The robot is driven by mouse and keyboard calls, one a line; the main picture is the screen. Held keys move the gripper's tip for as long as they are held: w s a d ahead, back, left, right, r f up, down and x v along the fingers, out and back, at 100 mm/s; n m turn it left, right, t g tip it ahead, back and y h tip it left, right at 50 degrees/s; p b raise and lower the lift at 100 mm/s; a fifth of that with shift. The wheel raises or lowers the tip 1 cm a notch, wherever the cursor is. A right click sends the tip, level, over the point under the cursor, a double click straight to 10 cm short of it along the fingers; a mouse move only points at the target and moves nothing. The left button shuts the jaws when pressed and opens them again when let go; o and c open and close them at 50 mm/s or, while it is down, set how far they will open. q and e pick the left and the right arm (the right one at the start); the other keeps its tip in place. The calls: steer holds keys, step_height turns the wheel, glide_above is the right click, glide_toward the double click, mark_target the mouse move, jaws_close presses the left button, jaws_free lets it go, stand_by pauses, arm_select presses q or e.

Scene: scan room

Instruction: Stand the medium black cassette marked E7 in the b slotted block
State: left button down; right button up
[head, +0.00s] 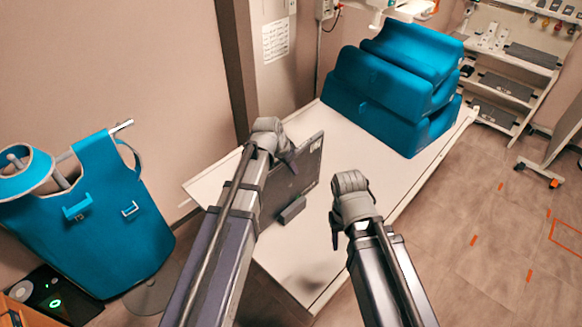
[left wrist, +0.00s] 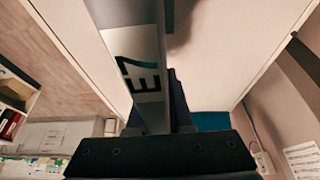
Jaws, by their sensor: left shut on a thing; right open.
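The black cassette (head: 306,165) stands roughly upright over the white table, a thin dark panel. Its E7 label (left wrist: 145,70) shows in the left wrist view. My left gripper (head: 286,158) is shut on its near edge; the jaws also show in the left wrist view (left wrist: 155,140). A small dark slotted block (head: 291,210) sits on the table just below and beside the cassette's lower edge. Its marking is not readable, and I cannot tell whether the cassette touches it or is in a slot. My right gripper (head: 337,236) is open and empty, right of the block.
The white table (head: 310,262) is bare at its near end. Blue stacked cushions (head: 385,85) fill its far end. A blue apron (head: 110,215) hangs at the left. A shelf rack (head: 510,85) stands at the back right, with open floor before it.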

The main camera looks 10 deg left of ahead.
arm_select(q)
steer(key=shift+f, duration=0.35)
steer(key=c, duration=0.7)
jaws_free()
steer(key=shift+c, duration=0.2)
steer(key=shift+r, duration=0.1)
steer(key=p+v, duration=0.6)
steer(key=v, duration=0.1)
steer(key=shift+s+a+r+p, duration=0.15)
steer(key=shift+s+r+p, duration=0.15)
steer(key=shift+p, duration=0.1)
steer(key=shift+w, duration=0.1)
